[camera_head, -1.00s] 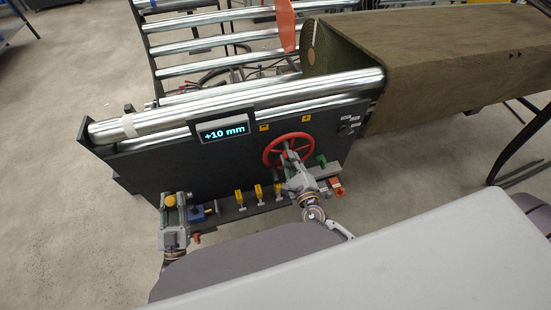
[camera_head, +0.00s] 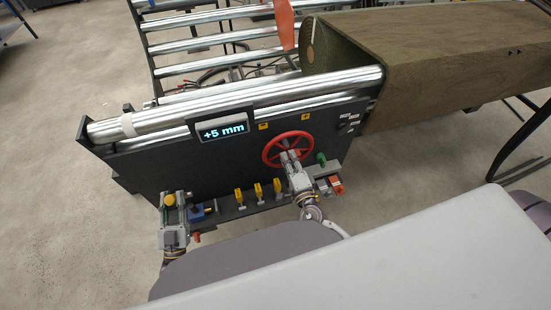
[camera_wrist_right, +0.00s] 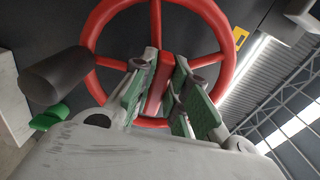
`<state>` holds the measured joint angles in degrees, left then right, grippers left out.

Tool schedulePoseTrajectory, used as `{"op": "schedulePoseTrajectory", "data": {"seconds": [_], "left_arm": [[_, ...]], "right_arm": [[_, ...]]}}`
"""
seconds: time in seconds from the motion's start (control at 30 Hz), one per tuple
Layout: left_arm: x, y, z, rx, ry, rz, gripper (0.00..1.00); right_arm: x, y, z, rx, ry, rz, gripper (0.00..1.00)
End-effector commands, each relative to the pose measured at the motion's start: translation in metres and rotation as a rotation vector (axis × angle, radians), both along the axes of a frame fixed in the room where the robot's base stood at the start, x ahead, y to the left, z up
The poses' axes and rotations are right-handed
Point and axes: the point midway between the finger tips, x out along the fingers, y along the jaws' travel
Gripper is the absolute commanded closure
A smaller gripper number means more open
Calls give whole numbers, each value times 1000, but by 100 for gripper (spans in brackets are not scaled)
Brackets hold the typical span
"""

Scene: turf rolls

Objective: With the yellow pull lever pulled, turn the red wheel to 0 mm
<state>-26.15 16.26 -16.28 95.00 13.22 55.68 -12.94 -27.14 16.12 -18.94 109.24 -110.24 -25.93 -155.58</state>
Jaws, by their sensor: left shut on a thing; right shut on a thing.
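The red wheel (camera_head: 302,137) is mounted on the dark panel, and it also fills the upper part of the right wrist view (camera_wrist_right: 97,42). My right gripper (camera_head: 289,157) is at the wheel's lower part. In the right wrist view my right gripper (camera_wrist_right: 160,92) is shut on a red part of the wheel between its green pads. The display (camera_head: 223,130) reads +5 mm. My left gripper (camera_head: 171,203) is at the panel's lower left, shut on the yellow pull lever (camera_head: 170,199), which shows between its fingers.
Several small yellow levers (camera_head: 258,191), a blue part (camera_head: 196,213), a green knob (camera_head: 321,158) and a red block (camera_head: 337,184) sit along the panel's lower ledge.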

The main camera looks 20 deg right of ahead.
Motion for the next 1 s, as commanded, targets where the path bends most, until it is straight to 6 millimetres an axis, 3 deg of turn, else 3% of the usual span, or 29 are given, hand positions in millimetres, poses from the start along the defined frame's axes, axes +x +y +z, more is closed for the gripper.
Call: {"op": "schedulePoseTrajectory", "data": {"seconds": [0.4,0.97,1.0], "left_arm": [[0,4,-3,3,4,6,100],[0,6,-2,2,2,9,100],[0,6,-2,2,1,9,100]], "right_arm": [[-1,4,-6,-245,7,9,100],[-2,5,-7,-285,9,12,100],[-2,4,-7,-285,9,12,80]]}}
